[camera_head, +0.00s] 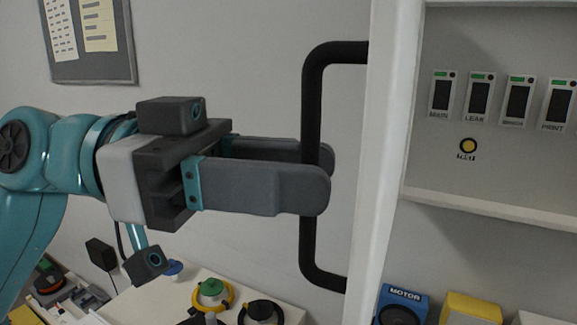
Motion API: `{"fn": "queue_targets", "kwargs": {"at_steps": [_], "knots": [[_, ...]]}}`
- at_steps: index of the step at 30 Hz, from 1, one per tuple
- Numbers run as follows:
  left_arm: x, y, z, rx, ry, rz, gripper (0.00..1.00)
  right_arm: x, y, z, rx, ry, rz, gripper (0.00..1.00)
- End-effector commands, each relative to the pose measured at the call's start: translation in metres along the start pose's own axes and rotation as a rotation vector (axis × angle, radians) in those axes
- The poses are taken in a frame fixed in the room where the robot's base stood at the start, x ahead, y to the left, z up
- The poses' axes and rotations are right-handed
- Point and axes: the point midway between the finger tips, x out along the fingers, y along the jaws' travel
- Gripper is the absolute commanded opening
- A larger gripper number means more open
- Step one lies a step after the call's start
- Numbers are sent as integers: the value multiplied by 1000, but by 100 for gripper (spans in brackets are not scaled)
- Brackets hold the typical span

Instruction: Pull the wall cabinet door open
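The cabinet door (385,150) is white and shows nearly edge-on, swung out, with the cabinet's inside visible to its right. A black bar handle (311,90) stands upright on the door's left side. My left gripper (318,172) reaches in from the left, its two grey fingers on either side of the bar near mid-height. The near finger hides part of the bar, and the bar crosses in front of the far finger. Whether both fingers press on the bar is hidden. My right gripper is not in view.
Inside the cabinet (485,215) are several small labelled modules (479,97) and a yellow round button (468,146). Below are a blue MOTOR box (402,300), a yellow box (470,308) and coloured round parts (212,290) on a pale surface. A notice board (90,45) hangs upper left.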

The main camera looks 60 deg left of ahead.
Motion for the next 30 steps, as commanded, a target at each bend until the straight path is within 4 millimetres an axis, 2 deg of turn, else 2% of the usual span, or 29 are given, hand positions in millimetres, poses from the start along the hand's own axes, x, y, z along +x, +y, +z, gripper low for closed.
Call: {"fn": "queue_targets", "kwargs": {"at_steps": [7, 11, 17, 24, 30], "knots": [[-1, 0, 0, 0, 0, 2, 38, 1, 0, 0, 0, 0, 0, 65], [-11, 1, 2, 3, 3, 2, 38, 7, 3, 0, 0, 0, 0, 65], [-56, 2, 2, 3, 7, 4, 38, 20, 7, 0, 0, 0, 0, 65], [-120, 2, -2, 2, 6, 0, 38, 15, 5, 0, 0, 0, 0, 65], [-154, 3, -2, 3, 4, 0, 38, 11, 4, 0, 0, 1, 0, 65]]}}
